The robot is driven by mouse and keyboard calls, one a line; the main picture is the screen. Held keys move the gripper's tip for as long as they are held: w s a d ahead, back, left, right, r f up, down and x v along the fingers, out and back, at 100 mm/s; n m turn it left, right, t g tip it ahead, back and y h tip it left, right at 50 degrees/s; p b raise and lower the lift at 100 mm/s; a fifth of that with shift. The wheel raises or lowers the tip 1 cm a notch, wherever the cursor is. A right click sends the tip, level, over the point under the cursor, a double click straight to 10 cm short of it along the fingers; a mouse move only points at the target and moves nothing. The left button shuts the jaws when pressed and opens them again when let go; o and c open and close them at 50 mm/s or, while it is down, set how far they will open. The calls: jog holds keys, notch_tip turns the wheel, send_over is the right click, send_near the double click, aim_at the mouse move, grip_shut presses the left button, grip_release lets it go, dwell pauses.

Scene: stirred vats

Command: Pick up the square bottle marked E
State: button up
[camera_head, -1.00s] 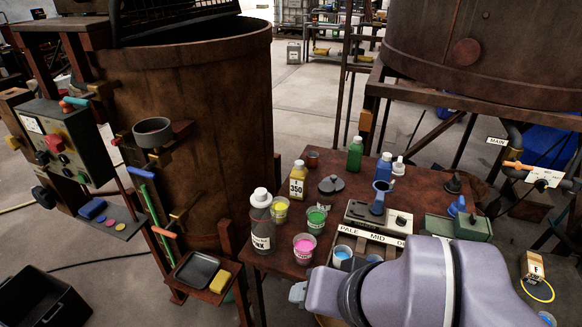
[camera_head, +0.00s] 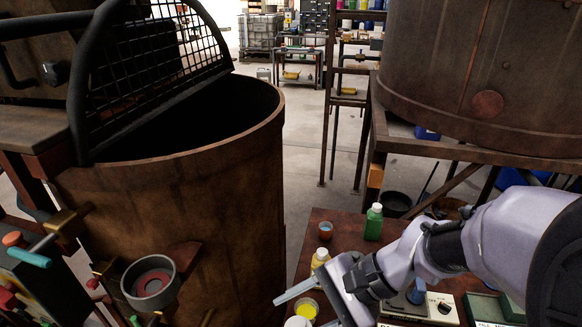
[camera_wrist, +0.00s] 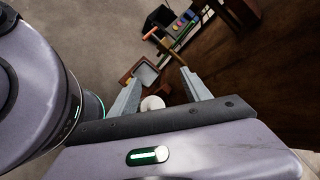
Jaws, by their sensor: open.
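No square bottle marked E can be made out in the current views. My gripper (camera_head: 300,307) is at the lower middle of the head view, over the near left part of the rusty table (camera_head: 343,233). In the wrist view my gripper (camera_wrist: 163,72) has its two fingers spread, with nothing held between them. A white cap (camera_wrist: 152,103) shows below and between the fingers. A yellow-topped bottle with a white cap (camera_head: 320,257) stands just behind the gripper; its label is hidden.
A large rusty vat (camera_head: 215,205) with a raised mesh lid (camera_head: 150,70) stands left. A green bottle (camera_head: 373,224), a small cup (camera_head: 325,230) and a yellow cup (camera_head: 307,307) are on the table.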

jog(key=w+f+m+t+y, duration=0.1)
jog(key=w, duration=0.1)
jog(key=w+d+m+y, duration=0.1)
jog(key=w+m, duration=0.1)
jog(key=w+f+m+t+y, duration=0.1)
jog(key=w+m+y, duration=0.1)
jog(key=shift+d+f+t, duration=0.3)
jog(key=shift+f, duration=0.05)
jog(key=w+d+f+m+t+y, duration=0.1)
jog(key=w+d+f+m+t, duration=0.2)
jog(key=w+d+m+t, duration=0.15)
jog(key=m+t+h, duration=0.6)
jog(key=m+t, duration=0.2)
jog(key=m, duration=0.3)
send_near(326, 258)
jog(key=b+x, duration=0.2)
jog(key=x, duration=0.7)
jog(key=shift+w+a, duration=0.1)
jog(key=shift+w, duration=0.1)
jog(key=b+x, duration=0.1)
jog(key=x, duration=0.4)
jog(key=shift+w+a+f, duration=0.15)
jog(key=shift+w+a, duration=0.05)
jog(key=shift+w, duration=0.05)
jog(key=shift+s, duration=0.1)
grip_shut()
